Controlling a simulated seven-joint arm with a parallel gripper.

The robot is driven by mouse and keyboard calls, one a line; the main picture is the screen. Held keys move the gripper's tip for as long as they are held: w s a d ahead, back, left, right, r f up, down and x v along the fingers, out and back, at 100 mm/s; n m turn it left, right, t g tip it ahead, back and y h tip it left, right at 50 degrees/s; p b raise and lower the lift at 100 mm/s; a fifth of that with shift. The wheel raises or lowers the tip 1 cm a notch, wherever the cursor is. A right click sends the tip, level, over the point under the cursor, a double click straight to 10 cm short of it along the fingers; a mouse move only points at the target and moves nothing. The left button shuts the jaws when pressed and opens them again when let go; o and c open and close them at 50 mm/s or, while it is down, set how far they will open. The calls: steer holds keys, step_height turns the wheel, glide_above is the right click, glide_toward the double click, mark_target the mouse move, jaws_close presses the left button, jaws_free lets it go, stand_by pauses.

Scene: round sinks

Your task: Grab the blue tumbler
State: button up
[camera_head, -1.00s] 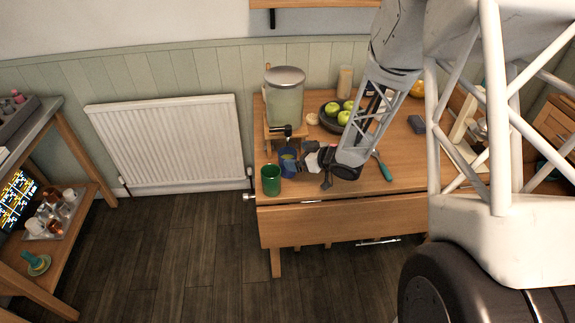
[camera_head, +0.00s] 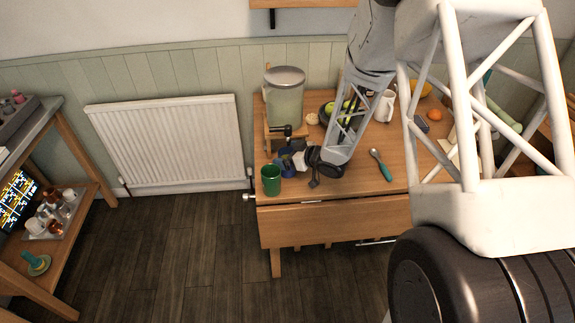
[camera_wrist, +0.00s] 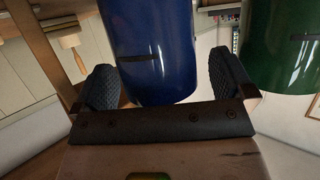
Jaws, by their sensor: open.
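The blue tumbler (camera_head: 286,169) stands near the table's left end in the head view, partly hidden by my gripper (camera_head: 299,166). In the wrist view the blue tumbler (camera_wrist: 155,45) fills the upper middle, between the two dark fingers of my gripper (camera_wrist: 166,82). The left finger appears close to the tumbler's side, and a gap shows at the right finger. I cannot tell if either touches. My gripper is open. The tumbler's upper part is outside the wrist view.
A green tumbler (camera_head: 271,180) stands just left of the blue one, and also shows in the wrist view (camera_wrist: 284,50). A drink dispenser (camera_head: 285,98) on a wooden stand is behind. A spoon with a teal handle (camera_head: 385,170) lies right.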

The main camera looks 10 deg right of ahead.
steer(key=shift+w+a, duration=0.1)
stand_by(0.5)
steer(key=c, duration=1.4)
